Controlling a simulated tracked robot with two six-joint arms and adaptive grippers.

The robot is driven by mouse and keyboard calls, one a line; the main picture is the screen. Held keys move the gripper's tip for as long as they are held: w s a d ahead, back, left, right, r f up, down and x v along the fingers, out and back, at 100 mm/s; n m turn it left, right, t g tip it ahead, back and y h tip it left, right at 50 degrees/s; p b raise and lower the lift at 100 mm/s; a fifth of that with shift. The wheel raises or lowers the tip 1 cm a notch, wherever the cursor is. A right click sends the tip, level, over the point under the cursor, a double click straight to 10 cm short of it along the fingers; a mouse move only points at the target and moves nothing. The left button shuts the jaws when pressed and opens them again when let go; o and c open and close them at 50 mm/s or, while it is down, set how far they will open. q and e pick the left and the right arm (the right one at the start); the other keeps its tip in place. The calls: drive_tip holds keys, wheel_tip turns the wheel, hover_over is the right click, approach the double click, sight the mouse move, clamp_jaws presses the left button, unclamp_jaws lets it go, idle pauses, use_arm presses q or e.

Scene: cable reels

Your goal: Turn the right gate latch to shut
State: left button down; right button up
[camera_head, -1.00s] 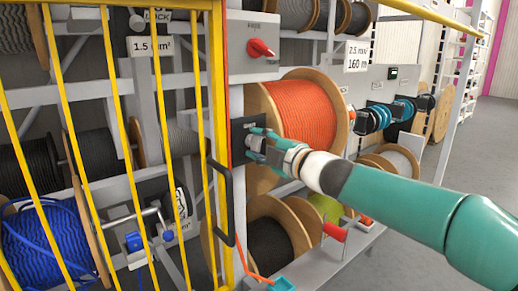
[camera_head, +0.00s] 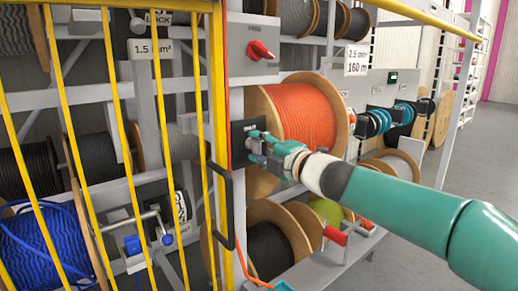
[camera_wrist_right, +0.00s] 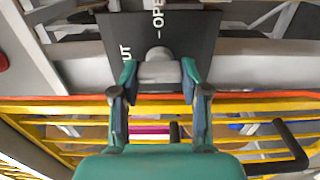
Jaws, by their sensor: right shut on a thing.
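The right gate latch has a dark plate (camera_head: 240,129) on the post beside the yellow gate. In the right wrist view its plate (camera_wrist_right: 190,35) reads OPEN, with letters "UT" of another word at left. The grey latch handle (camera_wrist_right: 158,73) lies crosswise between the fingers of my right gripper (camera_wrist_right: 158,82), which is shut on it. In the head view my right gripper (camera_head: 257,144) covers most of the handle, so its angle is hard to tell there.
The yellow barred gate (camera_head: 222,110) with a black pull handle (camera_head: 227,215) stands just left of the latch. A red rotary switch (camera_head: 261,50) is above. An orange cable reel (camera_head: 305,115) sits close behind my right gripper. Grey floor (camera_head: 475,145) is open at right.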

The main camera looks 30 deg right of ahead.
drive_tip(key=o, duration=0.9)
drive_tip(key=shift+a+f, duration=0.1)
drive_tip(key=shift+f, duration=0.25)
drive_tip(key=shift+o, duration=1.2)
drive_tip(key=shift+r, duration=0.15)
drive_tip(key=shift+r, duration=0.1)
drive_tip(key=s+d, duration=0.1)
drive_tip(key=s, duration=1.1)
